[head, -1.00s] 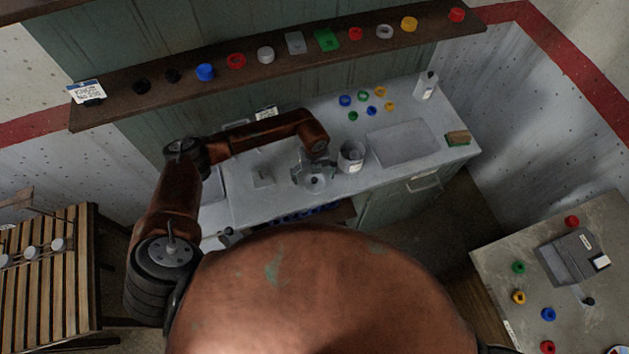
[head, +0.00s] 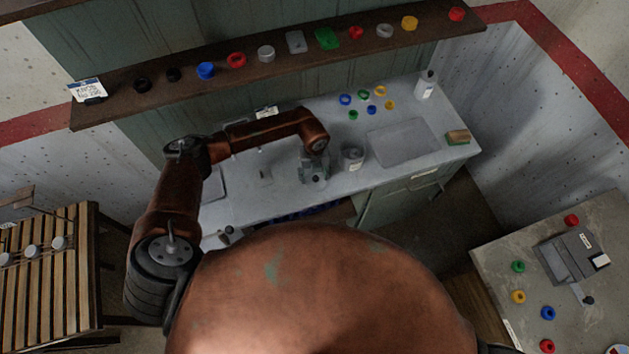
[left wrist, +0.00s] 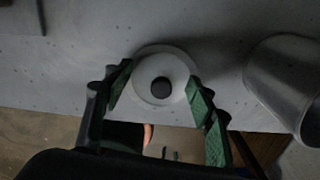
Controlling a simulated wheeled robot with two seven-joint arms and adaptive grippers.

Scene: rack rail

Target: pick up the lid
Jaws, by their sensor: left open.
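The lid (left wrist: 151,64) is a pale round disc with a dark knob in its middle. It lies on the grey counter in the left wrist view, near the counter's front edge. My left gripper (left wrist: 159,88) is open, with one green-padded finger on each side of the lid. I cannot tell whether the fingers touch it. In the head view my left gripper (head: 314,178) points down at the counter and hides most of the lid. My right gripper is not in view.
A grey metal canister (head: 353,159) stands close to the right of my left gripper; it also shows in the left wrist view (left wrist: 283,82). A shelf (head: 285,74) with several caps runs above the counter.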

